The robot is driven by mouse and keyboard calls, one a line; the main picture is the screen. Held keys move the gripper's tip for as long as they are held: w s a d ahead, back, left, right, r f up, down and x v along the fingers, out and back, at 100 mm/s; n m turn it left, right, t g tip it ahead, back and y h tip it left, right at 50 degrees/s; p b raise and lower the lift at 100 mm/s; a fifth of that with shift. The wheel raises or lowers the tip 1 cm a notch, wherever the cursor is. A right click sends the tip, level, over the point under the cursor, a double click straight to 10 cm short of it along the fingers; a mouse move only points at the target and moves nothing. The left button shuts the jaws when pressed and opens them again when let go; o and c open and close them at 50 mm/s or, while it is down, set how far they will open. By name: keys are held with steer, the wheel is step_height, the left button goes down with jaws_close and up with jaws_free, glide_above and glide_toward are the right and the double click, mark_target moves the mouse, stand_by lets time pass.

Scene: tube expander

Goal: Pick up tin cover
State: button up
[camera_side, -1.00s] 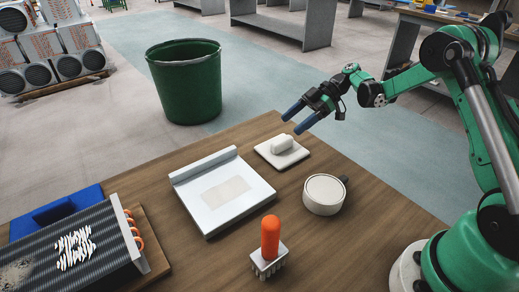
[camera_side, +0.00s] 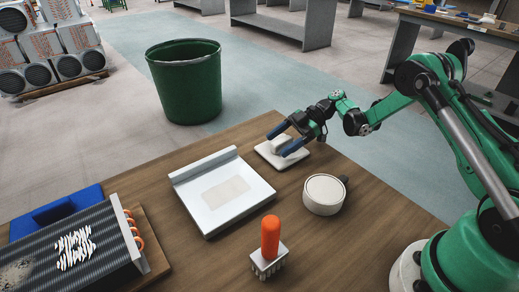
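A small white square plate with a rounded raised block on top, which looks like the tin cover (camera_side: 266,153), lies flat on the wooden table near its far edge. My gripper (camera_side: 278,145) has two blue fingers spread apart, low over this plate. One finger is on the far left side of the raised block and the other on its near right side. The fingers partly hide the block and the plate's right part. I cannot tell whether they touch it.
A white round tin (camera_side: 323,195) with a dark handle stands nearby on the table (camera_side: 330,250). A flat whitish tray (camera_side: 210,215), an orange-handled tool (camera_side: 270,238), a finned coil (camera_side: 95,245) and a blue block (camera_side: 55,210) are also there. A green bin (camera_side: 185,90) stands on the floor behind.

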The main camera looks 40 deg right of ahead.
mark_target(277, 157)
jaws_close()
steer(key=shift+r, duration=0.15)
step_height(277, 157, up, 20)
stand_by(0.4)
steer(key=s+a+f+m+t+h, duration=0.3)
steer(key=s+m+t+h, duration=0.3)
steer(key=m+t+h, duration=0.4)
steer(key=shift+s+f+m+h, duration=0.3)
steer(key=shift+m+h, duration=1)
steer(key=shift+m, duration=1.6)
